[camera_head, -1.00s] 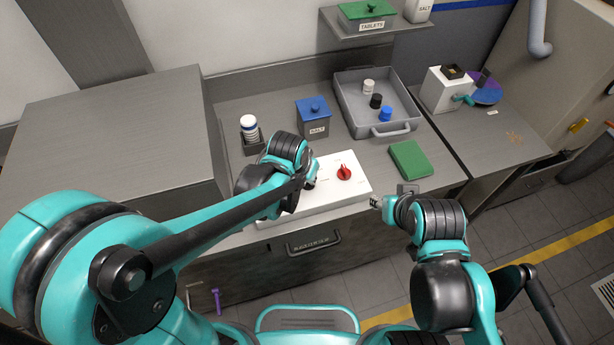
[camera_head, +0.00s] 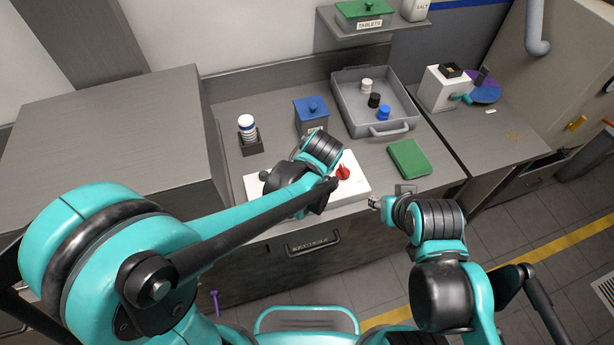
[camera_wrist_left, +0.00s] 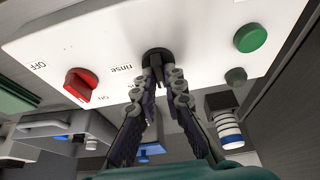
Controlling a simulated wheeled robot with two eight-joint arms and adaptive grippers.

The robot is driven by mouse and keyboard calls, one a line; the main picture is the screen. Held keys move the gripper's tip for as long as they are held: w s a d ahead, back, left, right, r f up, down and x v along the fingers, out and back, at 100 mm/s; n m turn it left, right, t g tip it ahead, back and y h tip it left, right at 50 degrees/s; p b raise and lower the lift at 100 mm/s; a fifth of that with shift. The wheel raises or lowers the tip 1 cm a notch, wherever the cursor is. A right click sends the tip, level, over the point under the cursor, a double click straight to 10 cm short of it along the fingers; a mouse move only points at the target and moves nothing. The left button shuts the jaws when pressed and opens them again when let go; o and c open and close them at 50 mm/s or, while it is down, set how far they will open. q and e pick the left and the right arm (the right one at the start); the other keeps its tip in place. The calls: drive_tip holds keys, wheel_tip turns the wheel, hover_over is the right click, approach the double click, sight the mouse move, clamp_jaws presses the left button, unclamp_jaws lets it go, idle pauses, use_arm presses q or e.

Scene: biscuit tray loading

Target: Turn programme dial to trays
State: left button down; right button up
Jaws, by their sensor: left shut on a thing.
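The programme dial (camera_wrist_left: 156,56) is a black knob on a white panel (camera_wrist_left: 205,18), with the word "rinse" printed beside it in the left wrist view. My left gripper (camera_wrist_left: 157,76) is shut on this dial. Part of the dial and any further labels are hidden behind the fingers. In the head view my left wrist (camera_head: 318,155) hangs over the white panel (camera_head: 355,188) and hides the dial. My right gripper (camera_head: 375,202) is off the panel's right end, small in view, with nothing visible in it.
A red switch (camera_wrist_left: 80,84) with OFF and ON marks and a green button (camera_wrist_left: 250,37) flank the dial. A green cloth-like block (camera_head: 409,158) lies right.

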idle(0.3)
use_arm(q)
drive_tip(key=c, duration=1.6)
unclamp_jaws()
drive_tip(key=v, duration=1.2)
